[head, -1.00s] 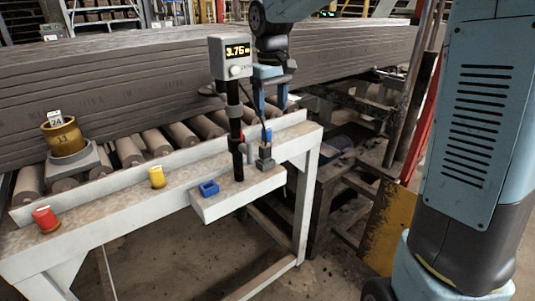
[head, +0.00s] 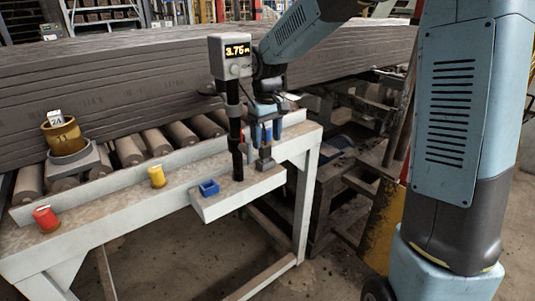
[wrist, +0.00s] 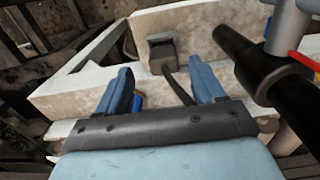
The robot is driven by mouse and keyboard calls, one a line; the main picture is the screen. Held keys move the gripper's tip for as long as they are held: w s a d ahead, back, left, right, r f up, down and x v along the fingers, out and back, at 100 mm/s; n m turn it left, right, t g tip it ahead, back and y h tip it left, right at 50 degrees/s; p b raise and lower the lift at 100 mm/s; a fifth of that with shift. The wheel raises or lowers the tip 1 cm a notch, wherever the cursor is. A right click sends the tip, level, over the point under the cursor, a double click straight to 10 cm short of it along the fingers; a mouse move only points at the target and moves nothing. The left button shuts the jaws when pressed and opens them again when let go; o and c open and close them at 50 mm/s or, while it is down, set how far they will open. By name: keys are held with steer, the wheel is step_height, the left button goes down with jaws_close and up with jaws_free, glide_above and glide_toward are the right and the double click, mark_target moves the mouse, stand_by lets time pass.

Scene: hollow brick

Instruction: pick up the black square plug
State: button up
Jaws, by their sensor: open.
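The black square plug (head: 265,157) sits on the right part of the pale ledge, just right of the black post. It is small and dark grey, with a dark cable rising from it. In the wrist view the plug (wrist: 162,50) shows ahead of and between the blue fingertips. My gripper (head: 265,138) is open and empty, pointing down just above the plug, with the fingers apart. In the wrist view both fingers (wrist: 162,78) stand either side of the cable. I cannot tell whether a finger touches the plug.
The black post (head: 237,140) with a 3.75 display stands close left of my gripper. Stacked slabs (head: 150,85) lie behind.

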mark_target(265, 144)
steer(key=f, duration=0.4)
steer(key=shift+a+f, duration=0.1)
steer(key=shift+a, duration=0.15)
steer(key=c, duration=1.1)
steer(key=shift+o, duration=0.2)
